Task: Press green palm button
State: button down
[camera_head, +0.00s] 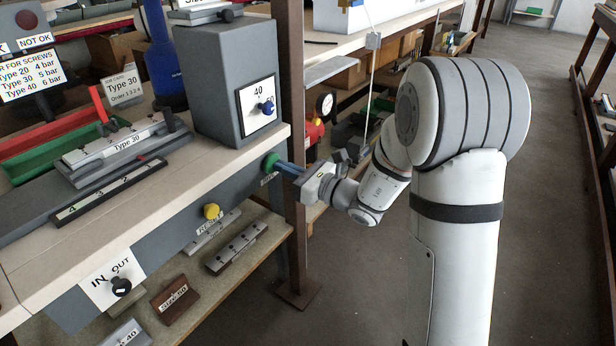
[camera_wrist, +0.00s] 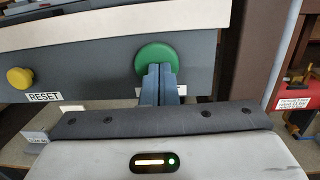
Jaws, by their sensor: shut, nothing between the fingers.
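The green palm button (camera_head: 269,163) is on the front edge of the workbench, near the bench's right end. In the wrist view it is a round green disc (camera_wrist: 157,58) on the grey front panel. My gripper (camera_head: 280,167) is shut and empty, its two blue-grey fingers side by side. In the wrist view the fingertips (camera_wrist: 160,70) overlap the lower part of the button. They are at or very close to its face; I cannot tell whether they touch. A label below the button is mostly hidden by the fingers.
A yellow button (camera_wrist: 20,78) with a RESET label (camera_wrist: 44,97) sits left of the green one. A brown post (camera_head: 291,120) stands just right of the bench end. An IN/OUT switch (camera_head: 121,286) is lower left. The aisle floor at right is clear.

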jog(key=p+v, duration=0.2)
jog(key=v, duration=1.2)
jog(key=shift+f, duration=0.1)
dwell(0.3)
